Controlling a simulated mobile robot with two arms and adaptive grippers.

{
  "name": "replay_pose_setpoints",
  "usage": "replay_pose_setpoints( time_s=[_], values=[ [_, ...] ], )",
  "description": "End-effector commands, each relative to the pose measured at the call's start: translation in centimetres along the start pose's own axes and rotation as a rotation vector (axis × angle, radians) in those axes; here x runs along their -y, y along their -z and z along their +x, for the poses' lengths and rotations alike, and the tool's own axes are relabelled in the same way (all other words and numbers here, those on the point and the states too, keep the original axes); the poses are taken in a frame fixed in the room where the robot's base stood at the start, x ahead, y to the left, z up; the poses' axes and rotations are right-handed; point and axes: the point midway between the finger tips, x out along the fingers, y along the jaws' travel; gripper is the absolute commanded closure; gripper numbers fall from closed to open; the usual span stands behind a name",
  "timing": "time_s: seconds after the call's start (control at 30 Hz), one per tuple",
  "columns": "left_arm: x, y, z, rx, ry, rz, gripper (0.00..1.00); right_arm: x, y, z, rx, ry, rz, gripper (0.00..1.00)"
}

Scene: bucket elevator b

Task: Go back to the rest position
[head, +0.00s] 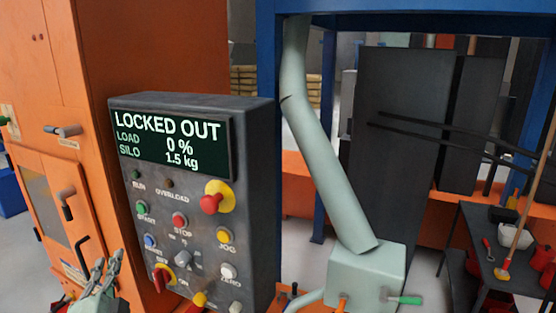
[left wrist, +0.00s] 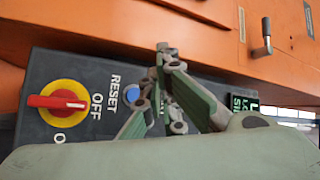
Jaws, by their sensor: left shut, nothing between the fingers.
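My left gripper (head: 114,256) is low at the left in the head view, in front of the orange cabinet and left of the control box. It also shows in the left wrist view (left wrist: 166,56), its fingers shut and empty. The dark control box (head: 215,235) has a display (head: 170,146) reading LOCKED OUT, load 0 %, silo 1.5 kg. Its red rotary switch (head: 162,279) on a yellow plate also shows in the left wrist view (left wrist: 57,102), beside OFF. A blue button (left wrist: 132,93) under RESET is close to the fingers in that picture. My right gripper is out of view.
The orange cabinet (head: 160,50) with a handle (head: 66,131) stands behind the box. A grey-green chute (head: 325,150) runs down to a pale housing (head: 365,275) at right. A dark table (head: 475,222) with tools stands far right. Some floor shows between.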

Motion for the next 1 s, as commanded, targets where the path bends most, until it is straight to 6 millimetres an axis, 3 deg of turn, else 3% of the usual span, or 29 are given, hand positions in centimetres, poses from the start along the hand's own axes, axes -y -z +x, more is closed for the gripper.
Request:
replay_pose_setpoints(
  time_s=[0.17, 0.27, 0.4, 0.6, 0.8, 0.9, 1.0],
  values=[
    [-7.2, -1.1, -6.2, 0.196, -0.296, -0.243, 1.0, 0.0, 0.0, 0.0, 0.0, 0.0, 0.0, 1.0],
    [-11.1, -1.3, -11.0, 0.328, -0.468, -0.365, 1.0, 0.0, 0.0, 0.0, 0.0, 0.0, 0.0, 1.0],
    [-15.4, -0.8, -19.1, 0.526, -0.698, -0.501, 1.0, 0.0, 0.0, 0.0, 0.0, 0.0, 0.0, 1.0],
    [-17.9, 0.2, -28.8, 0.755, -0.929, -0.593, 1.0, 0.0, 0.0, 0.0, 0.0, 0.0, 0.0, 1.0],
    [-18.3, 1.3, -36.3, 0.932, -1.092, -0.624, 1.0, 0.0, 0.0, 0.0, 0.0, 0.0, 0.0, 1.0],
    [-17.9, 1.8, -39.8, 1.012, -1.165, -0.626, 1.0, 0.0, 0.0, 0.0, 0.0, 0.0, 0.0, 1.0],
    [-20.3, 0.9, -40.1, 1.033, -1.174, -0.619, 1.0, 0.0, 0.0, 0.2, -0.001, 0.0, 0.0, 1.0]
  ],
)
